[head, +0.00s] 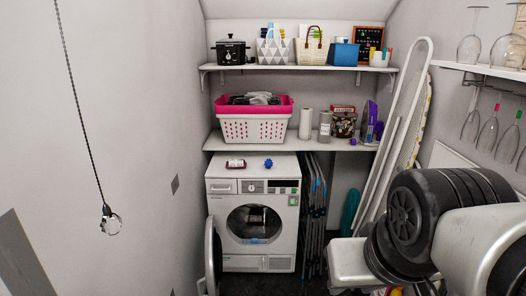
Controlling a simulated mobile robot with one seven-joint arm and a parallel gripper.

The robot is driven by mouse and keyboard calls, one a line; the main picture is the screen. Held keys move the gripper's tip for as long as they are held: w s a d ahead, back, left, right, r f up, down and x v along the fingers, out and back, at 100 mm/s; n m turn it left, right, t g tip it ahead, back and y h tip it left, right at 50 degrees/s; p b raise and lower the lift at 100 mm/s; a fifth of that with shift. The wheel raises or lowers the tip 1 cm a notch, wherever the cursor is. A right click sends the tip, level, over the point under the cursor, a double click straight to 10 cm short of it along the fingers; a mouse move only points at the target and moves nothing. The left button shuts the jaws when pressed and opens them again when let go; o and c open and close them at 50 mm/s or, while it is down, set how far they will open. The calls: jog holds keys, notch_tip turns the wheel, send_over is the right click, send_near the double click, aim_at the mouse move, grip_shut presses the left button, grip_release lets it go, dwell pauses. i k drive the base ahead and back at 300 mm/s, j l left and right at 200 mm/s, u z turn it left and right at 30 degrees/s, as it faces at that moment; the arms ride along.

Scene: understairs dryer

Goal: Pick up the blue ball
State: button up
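A small blue ball (268,163) with a bumpy-looking outline rests on top of the white dryer (222,205), right of the middle of its top. Nothing touches it that I can see. My gripper's fingers cannot be made out in the head view. A white and black part of my arm fills the lower right corner, well to the right of the ball and nearer the camera.
The dryer door (212,255) stands open at left. A shelf (215,140) with a laundry basket (255,127) hangs above. A folded rack (314,210) stands right of the dryer.

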aim_at(268, 163)
jog(key=i, duration=1.65)
jog(key=i+u, duration=0.1)
jog(key=i, duration=0.4)
jog(key=i+l+u, duration=0.15)
jog(key=i, duration=0.3)
jog(key=i+l+u, duration=0.1)
jog(key=i, duration=0.4)
